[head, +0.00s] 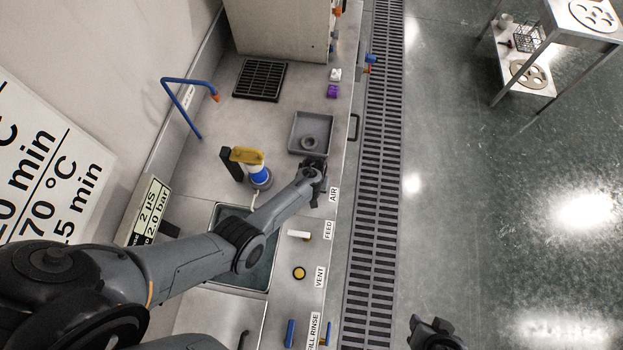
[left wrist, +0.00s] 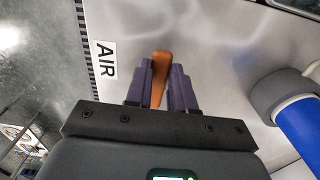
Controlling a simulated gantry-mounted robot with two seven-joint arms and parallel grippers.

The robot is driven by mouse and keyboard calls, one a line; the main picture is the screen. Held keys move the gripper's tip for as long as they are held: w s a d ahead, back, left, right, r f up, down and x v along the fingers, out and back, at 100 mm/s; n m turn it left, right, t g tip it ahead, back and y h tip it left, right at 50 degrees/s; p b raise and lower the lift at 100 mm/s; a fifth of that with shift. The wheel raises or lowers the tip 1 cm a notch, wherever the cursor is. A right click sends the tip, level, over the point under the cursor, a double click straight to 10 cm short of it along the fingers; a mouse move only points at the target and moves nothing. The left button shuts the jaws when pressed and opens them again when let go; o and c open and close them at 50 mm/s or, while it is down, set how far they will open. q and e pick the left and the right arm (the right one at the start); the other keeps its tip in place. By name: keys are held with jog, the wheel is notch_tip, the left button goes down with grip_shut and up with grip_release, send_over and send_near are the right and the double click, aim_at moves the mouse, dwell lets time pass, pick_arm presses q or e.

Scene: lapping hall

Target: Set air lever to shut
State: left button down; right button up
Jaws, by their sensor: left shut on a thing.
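The air lever is an orange handle (left wrist: 160,66) beside the AIR label (left wrist: 103,60) in the left wrist view. My left gripper (left wrist: 160,84) has its two purple-grey fingers closed on either side of the lever. In the head view my left gripper (head: 314,182) is down at the bench, next to the AIR label (head: 333,195), and hides the lever. My right gripper (head: 435,330) is at the bottom edge of the head view, away from the bench; its jaw state is unclear.
A grey tray with a ring (head: 293,133) lies just behind my left gripper. The FEED lever (head: 298,235) and yellow VENT knob (head: 299,272) are nearer. A sink (head: 217,213) lies under my left arm.

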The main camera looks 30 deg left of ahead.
pick_arm(q)
jog(key=shift+n, duration=0.3)
jog(key=c, duration=1)
grip_release()
jog(key=shift+w+d, duration=0.1)
jog(key=shift+o, duration=0.2)
jog(key=shift+r+p, duration=0.3)
jog(key=shift+r, duration=0.3)
notch_tip(320, 180, up, 10)
jog(key=p, duration=0.2)
jog(key=shift+f, duration=0.2)
jog(key=shift+f, duration=0.1)
